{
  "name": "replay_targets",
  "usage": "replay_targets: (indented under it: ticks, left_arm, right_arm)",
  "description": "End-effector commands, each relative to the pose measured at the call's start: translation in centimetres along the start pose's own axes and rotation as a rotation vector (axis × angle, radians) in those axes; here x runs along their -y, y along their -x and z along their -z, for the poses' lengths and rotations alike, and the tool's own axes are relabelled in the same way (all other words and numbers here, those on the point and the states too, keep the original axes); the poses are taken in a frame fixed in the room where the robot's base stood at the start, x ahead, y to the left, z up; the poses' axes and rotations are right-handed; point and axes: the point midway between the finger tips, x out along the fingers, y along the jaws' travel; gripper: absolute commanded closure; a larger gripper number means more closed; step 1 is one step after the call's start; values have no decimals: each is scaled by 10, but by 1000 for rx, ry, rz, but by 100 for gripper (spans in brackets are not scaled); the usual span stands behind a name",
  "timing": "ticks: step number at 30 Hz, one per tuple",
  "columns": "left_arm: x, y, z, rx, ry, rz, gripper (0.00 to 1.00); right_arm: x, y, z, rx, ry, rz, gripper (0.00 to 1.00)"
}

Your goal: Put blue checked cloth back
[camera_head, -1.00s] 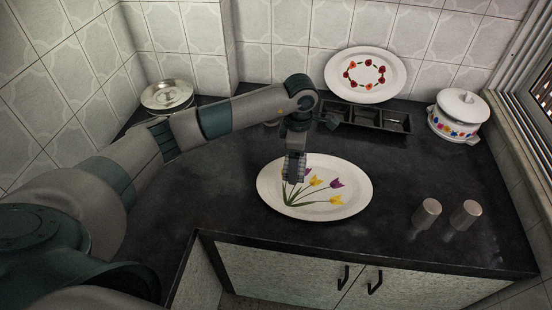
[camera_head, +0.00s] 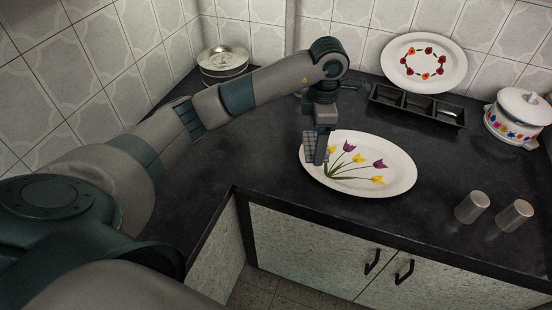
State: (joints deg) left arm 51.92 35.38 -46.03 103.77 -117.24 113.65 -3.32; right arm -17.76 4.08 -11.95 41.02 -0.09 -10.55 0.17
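A small grey-blue checked cloth (camera_head: 309,151) hangs at my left gripper (camera_head: 321,150), over the left rim of the tulip plate. The gripper points down and appears shut on the cloth. The arm comes in from the left. The fingers partly hide the cloth, and I cannot tell whether its lower edge touches the plate. My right gripper is not in view.
The oval tulip plate (camera_head: 398,170) lies on the dark counter (camera_head: 265,165). Two steel tumblers (camera_head: 472,207) (camera_head: 514,215) stand at the right. Behind are a black sectioned tray (camera_head: 418,105), a floral plate (camera_head: 424,62), a white pot (camera_head: 518,115) and a lidded steel dish (camera_head: 223,65).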

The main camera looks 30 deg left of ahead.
Motion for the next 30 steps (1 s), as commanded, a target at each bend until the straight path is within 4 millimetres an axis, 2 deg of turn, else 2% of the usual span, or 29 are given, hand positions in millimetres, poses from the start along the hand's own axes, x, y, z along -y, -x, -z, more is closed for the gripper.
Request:
replay_targets:
  ticks: [5,8,11,13,17,20,24,30]
  left_arm:
    - [-2,-2,3,-1,0,1,48]
    - [-6,-5,9,-2,2,2,48]
    - [-12,-11,19,-2,3,2,48]
    - [-18,-18,29,-5,4,3,48]
    - [-33,-32,49,-4,5,3,48]
    - [-43,-44,65,-4,4,3,48]
    - [-56,-58,83,-3,2,2,48]
    - [-66,-69,95,0,0,0,48]
  right_arm:
    - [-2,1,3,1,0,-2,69]
    - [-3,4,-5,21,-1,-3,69]
    - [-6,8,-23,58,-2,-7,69]
    - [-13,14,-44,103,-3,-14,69]
    - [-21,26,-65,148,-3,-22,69]
    - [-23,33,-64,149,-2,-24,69]
    - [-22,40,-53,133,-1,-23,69]
    - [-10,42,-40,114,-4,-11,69]
